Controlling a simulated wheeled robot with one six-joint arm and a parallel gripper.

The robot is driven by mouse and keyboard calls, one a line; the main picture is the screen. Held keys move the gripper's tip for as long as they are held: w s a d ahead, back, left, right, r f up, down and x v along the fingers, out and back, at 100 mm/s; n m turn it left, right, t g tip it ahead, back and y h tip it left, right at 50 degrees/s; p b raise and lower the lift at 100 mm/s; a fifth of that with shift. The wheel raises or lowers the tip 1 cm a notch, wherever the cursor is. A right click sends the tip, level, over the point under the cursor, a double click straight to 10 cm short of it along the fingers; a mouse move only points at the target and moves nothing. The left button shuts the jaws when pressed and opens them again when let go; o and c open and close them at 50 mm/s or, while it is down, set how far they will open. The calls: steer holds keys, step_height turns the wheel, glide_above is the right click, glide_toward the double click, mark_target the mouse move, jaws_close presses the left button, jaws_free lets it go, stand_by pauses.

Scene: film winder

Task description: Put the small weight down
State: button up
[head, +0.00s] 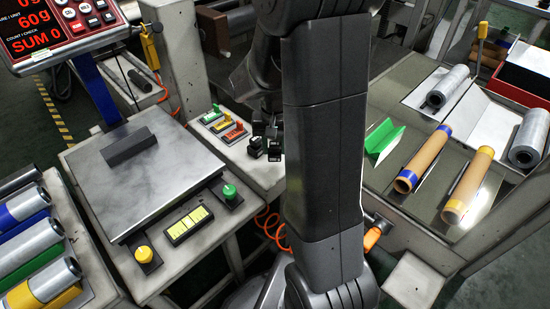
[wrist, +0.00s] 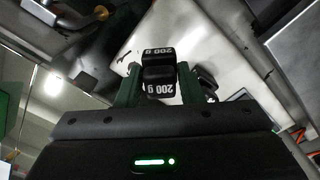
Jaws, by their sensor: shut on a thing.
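A black weight (wrist: 158,72) marked "200 g" sits between the two green fingers of my gripper (wrist: 158,90) in the wrist view. My gripper is shut on it. Whether the weight touches the surface below cannot be told. Another black weight (wrist: 209,82) is just right of the right finger. In the head view a group of small black weights (head: 256,146) stands on the pale ledge right of the scale. My dark arm covers part of that area, and I cannot make out my fingers there.
A scale with a grey plate (head: 165,180) carries a dark bar (head: 129,146). Its red display (head: 35,43) reads 60g. Coloured switches (head: 226,124) are beside the weights. Rolls (head: 35,240) lie at left, and brown tubes (head: 424,160) lie on the right table.

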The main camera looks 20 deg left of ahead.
mark_target(274, 156)
steer(key=shift+f+b, duration=0.55)
steer(key=shift+f, duration=1.3)
steer(key=shift+f, duration=0.2)
steer(key=o, duration=1.2)
steer(key=shift+r, duration=0.1)
step_height(274, 156, up, 12)
steer(key=p, duration=0.3)
steer(key=shift+r+p, duration=0.1)
steer(key=shift+p, duration=0.25)
